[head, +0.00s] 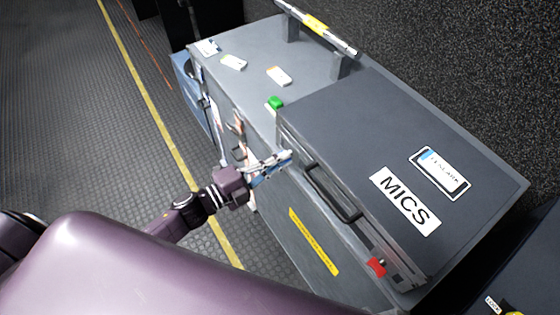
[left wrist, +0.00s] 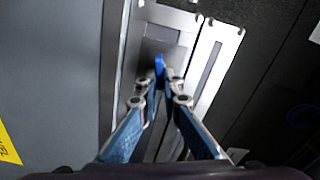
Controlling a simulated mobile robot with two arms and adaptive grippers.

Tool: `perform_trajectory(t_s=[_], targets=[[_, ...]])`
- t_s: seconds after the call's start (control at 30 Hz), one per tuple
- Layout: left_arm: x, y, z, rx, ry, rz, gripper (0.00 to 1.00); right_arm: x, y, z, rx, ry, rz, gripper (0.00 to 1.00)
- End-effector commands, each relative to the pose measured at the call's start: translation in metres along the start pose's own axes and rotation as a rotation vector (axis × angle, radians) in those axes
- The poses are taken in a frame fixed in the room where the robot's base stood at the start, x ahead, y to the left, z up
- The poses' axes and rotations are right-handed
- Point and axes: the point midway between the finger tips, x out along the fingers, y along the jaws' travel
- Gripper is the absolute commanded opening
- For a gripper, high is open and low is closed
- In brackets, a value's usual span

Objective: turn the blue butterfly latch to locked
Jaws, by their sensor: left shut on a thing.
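The blue butterfly latch (left wrist: 158,64) shows in the left wrist view as a small upright blue wing on a metal plate (left wrist: 166,32). My left gripper (left wrist: 158,82) is shut on it, with the fingertips at either side of the wing. In the head view my left gripper (head: 284,160) reaches the front left corner of the dark MICS case (head: 350,120); the latch is hidden there behind the fingers. The wing looks roughly in line with the plate's long side. I cannot tell whether it is locked. My right gripper is not in view.
The MICS case lies on a larger grey case (head: 240,80). A black handle (head: 333,194) and a red latch (head: 376,267) sit along its front. A green item (head: 275,102) and a raised bar (head: 318,27) are behind. Open floor (head: 80,120) lies left.

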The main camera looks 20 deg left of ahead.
Motion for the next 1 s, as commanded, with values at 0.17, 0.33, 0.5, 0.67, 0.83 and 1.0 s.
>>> perform_trajectory(t_s=[0.17, 0.33, 0.5, 0.67, 0.83, 1.0], targets=[[0.001, 0.002, -0.001, 0.131, 0.003, -0.003, 0.00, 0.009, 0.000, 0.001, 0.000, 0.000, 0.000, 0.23], [0.001, 0.003, -0.001, 0.222, 0.002, -0.002, 0.00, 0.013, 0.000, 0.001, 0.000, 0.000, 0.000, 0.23], [0.001, 0.003, -0.001, 0.276, 0.002, -0.002, 0.00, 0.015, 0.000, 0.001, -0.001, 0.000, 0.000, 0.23], [0.001, 0.003, -0.001, 0.302, 0.002, -0.001, 0.00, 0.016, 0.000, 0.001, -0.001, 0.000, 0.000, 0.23], [0.001, 0.003, -0.001, 0.309, 0.002, -0.001, 0.00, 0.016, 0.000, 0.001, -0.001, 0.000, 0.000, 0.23], [0.001, 0.003, -0.001, 0.308, 0.003, -0.001, 0.00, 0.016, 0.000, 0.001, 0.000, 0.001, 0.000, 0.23]])
